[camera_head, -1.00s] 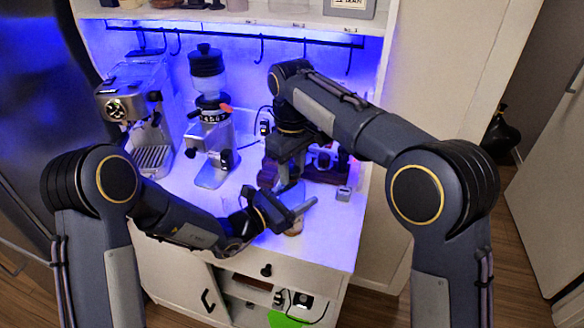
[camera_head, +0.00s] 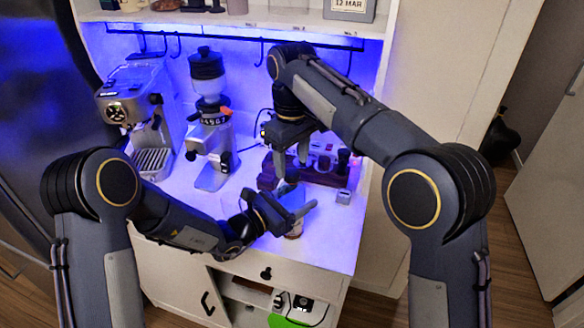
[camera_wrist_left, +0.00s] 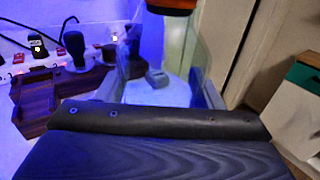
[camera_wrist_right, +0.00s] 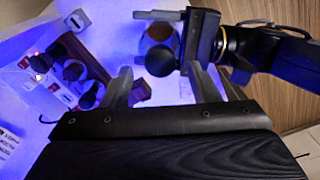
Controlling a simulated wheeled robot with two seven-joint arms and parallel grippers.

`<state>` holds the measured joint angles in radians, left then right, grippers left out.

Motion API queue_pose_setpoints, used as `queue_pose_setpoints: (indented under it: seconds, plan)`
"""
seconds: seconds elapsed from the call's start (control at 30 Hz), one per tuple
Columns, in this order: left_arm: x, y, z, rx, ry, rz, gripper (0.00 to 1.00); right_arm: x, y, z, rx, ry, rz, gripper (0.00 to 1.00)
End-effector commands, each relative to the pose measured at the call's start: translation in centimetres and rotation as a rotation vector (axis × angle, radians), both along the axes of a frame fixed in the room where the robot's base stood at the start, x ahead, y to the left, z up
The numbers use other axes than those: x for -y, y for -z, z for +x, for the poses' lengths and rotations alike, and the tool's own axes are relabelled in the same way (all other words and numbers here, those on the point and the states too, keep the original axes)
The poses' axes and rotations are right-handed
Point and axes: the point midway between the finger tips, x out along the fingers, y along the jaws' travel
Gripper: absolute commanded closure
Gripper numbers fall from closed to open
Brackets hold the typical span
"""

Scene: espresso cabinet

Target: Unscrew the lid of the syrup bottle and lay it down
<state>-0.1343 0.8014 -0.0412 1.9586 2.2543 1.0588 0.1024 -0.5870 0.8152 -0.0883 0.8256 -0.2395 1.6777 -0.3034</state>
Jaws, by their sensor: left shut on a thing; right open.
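My left gripper (camera_head: 300,203) is shut on the syrup bottle (camera_head: 293,230), whose pale and orange-brown body shows below the fingers near the counter's front. In the left wrist view an orange-brown part (camera_wrist_left: 172,5) shows at the top edge between the fingers. My right gripper (camera_head: 291,168) is open above and behind the left one, fingers pointing down. I cannot tell whether that end is the lid.
A grinder (camera_head: 210,125) and an espresso machine (camera_head: 140,110) stand at the left. A dark wooden rack (camera_head: 325,175) and a small grey block (camera_head: 343,196) sit behind and right of the grippers. The counter's front right (camera_head: 335,240) is clear.

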Motion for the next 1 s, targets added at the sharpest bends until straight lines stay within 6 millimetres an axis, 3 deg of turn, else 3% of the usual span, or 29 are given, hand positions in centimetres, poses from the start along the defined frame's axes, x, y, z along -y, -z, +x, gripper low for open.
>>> queue_pose_setpoints:
  seconds: [0.27, 0.5, 0.7, 0.87, 1.0]
  plan:
    - [0.0, 0.0, 0.0, -0.001, 0.000, 0.001, 1.00, 0.0, -1.3, 0.0, 0.001, 0.068, 0.000, 0.49]
    - [0.0, 0.0, 0.0, -0.001, 0.000, 0.001, 1.00, -0.1, -3.2, 0.1, 0.003, 0.463, 0.002, 0.49]
    - [0.0, 0.0, 0.0, -0.001, 0.000, 0.001, 1.00, 0.0, -4.1, 0.0, -0.001, 0.701, -0.001, 0.49]
    - [0.0, 0.0, 0.0, -0.001, 0.000, 0.001, 1.00, 0.0, -3.2, 0.0, -0.002, 0.745, -0.002, 0.49]
    - [0.0, 0.0, 0.0, -0.001, 0.000, 0.001, 1.00, 0.0, -1.0, -0.1, -0.003, 0.743, -0.004, 0.49]
